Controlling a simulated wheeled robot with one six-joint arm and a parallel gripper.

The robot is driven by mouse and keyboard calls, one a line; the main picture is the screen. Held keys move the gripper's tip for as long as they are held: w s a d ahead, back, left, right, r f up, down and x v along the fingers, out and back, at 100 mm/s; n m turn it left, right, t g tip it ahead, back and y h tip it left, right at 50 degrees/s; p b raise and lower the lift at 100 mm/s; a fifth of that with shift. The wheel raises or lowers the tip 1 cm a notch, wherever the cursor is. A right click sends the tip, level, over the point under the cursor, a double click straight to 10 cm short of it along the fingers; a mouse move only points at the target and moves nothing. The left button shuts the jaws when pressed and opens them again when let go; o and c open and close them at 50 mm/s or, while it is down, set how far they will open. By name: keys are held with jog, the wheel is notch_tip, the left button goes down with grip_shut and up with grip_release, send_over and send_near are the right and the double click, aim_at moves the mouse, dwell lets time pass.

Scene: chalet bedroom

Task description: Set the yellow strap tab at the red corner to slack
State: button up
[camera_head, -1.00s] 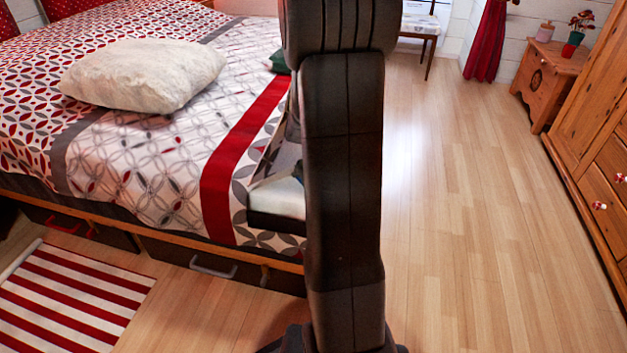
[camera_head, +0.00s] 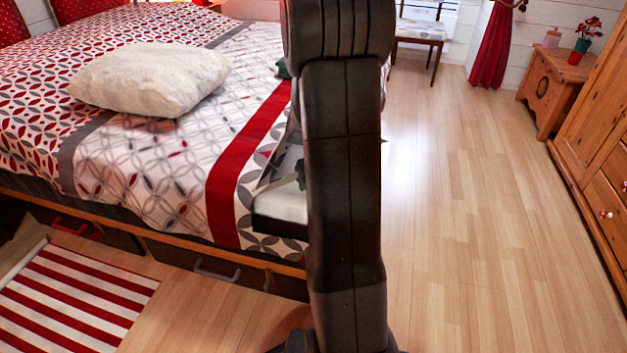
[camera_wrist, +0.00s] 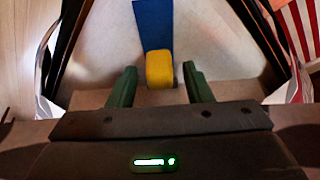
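The yellow strap tab (camera_wrist: 159,69) shows in the wrist view at the near end of a blue strap (camera_wrist: 154,22), over a pale surface. My gripper (camera_wrist: 160,75) is open. Its two green fingers stand either side of the tab's near end, with a gap on each side. I cannot tell the height between the fingers and the tab. In the head view, a white-topped item with a dark base (camera_head: 281,205) lies at the bed's edge, partly hidden by my arm. The tab and gripper are hidden there. I cannot make out a red corner.
The bed (camera_head: 232,160) with a white pillow (camera_head: 150,78) fills the left. A red-striped rug (camera_head: 75,295) lies in front. A wooden chest (camera_head: 550,92) and a wardrobe (camera_head: 597,140) stand at the right. The wooden floor (camera_head: 470,210) between is clear.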

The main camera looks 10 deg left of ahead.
jog(key=p+v, duration=0.4)
jog(key=v, duration=0.9)
jog(key=shift+r+p, duration=0.3)
jog(key=shift+r, duration=0.1)
